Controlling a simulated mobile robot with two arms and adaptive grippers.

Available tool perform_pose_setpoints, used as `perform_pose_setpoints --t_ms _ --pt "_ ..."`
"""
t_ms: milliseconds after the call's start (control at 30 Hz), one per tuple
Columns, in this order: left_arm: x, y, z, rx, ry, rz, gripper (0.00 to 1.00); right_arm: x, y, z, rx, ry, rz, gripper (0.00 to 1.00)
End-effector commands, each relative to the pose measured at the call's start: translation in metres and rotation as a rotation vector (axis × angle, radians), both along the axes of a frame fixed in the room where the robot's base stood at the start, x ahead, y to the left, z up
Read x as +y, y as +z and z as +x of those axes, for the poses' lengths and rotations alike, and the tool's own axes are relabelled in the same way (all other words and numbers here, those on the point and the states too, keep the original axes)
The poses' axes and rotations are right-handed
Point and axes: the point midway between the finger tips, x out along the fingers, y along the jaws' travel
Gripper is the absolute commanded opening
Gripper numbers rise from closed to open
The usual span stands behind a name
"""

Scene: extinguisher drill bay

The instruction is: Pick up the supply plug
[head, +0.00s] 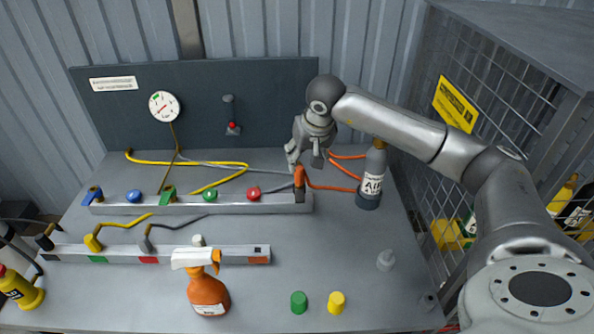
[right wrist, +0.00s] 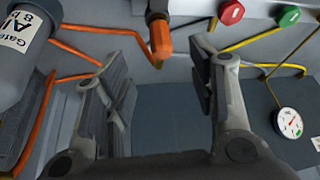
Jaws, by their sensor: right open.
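The supply plug appears to be the orange plug (head: 299,177) at the right end of the rear manifold bar (head: 230,204), with an orange hose leading off right. In the right wrist view the orange plug (right wrist: 160,40) sits by a dark socket, just beyond the fingertips and roughly centred between them. My right gripper (head: 304,160) is open and empty, close above and behind the plug; in the right wrist view its two fingers (right wrist: 157,60) are spread apart. I cannot tell whether they touch it. My left gripper is not in view.
A grey AIR bottle (head: 371,185) stands right of the plug, with orange hoses beside it. Red (head: 253,193) and green (head: 210,195) knobs sit on the bar. A front bar (head: 190,255), spray bottle (head: 207,292) and small caps (head: 299,302) are nearer. A mesh cage (head: 470,130) bounds the right.

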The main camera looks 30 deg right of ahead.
Motion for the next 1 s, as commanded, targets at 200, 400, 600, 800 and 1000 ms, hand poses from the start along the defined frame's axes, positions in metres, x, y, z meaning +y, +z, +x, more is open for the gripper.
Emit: perform_pose_setpoints --t_ms 200,400,600,800,1000 --pt "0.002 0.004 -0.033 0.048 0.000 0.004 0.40 -0.002 -0.025 0.011 0.002 0.000 0.001 0.52" --pt "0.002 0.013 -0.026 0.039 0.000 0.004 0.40 -0.004 -0.036 0.019 0.003 0.000 0.002 0.52" --pt "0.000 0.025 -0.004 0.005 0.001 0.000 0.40 -0.008 -0.058 0.034 0.003 0.000 0.003 0.52" --pt "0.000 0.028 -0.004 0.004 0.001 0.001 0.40 -0.010 -0.072 0.040 -0.002 0.000 0.002 0.52" --pt "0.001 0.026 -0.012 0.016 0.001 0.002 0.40 -0.010 -0.073 0.040 -0.002 0.001 0.001 0.52"
